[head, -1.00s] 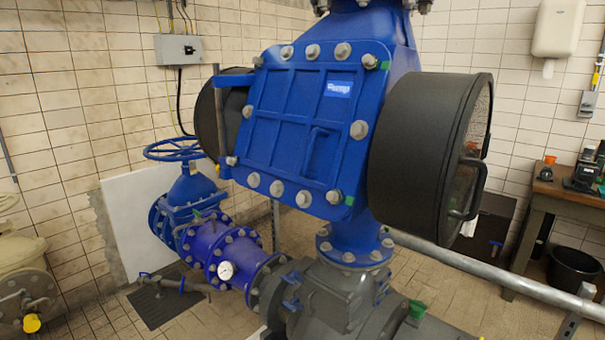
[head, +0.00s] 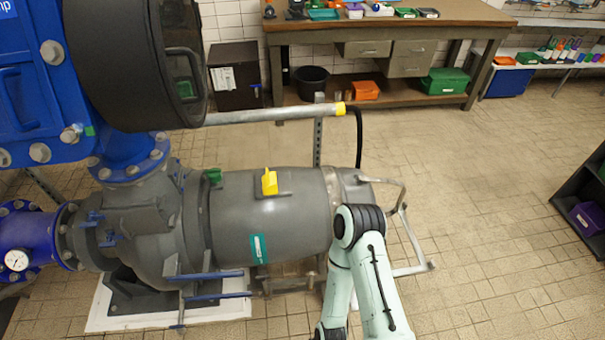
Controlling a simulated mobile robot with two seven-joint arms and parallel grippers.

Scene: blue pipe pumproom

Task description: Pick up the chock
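A small yellow wedge-like piece (head: 269,181) stands on top of the grey motor body (head: 270,220), on a small dark plate; it may be the chock, but I cannot tell for sure. One of my pale green arms reaches up from the bottom edge, right of centre, and its dark joint is in front of the motor's right end. Neither of my grippers shows in the head view.
A metal rail (head: 275,114) runs behind the motor, and a bent tube frame (head: 408,235) sticks out at its right end. A workbench (head: 450,29) stands at the back. A dark shelf (head: 585,200) is at right. Open tiled floor lies between.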

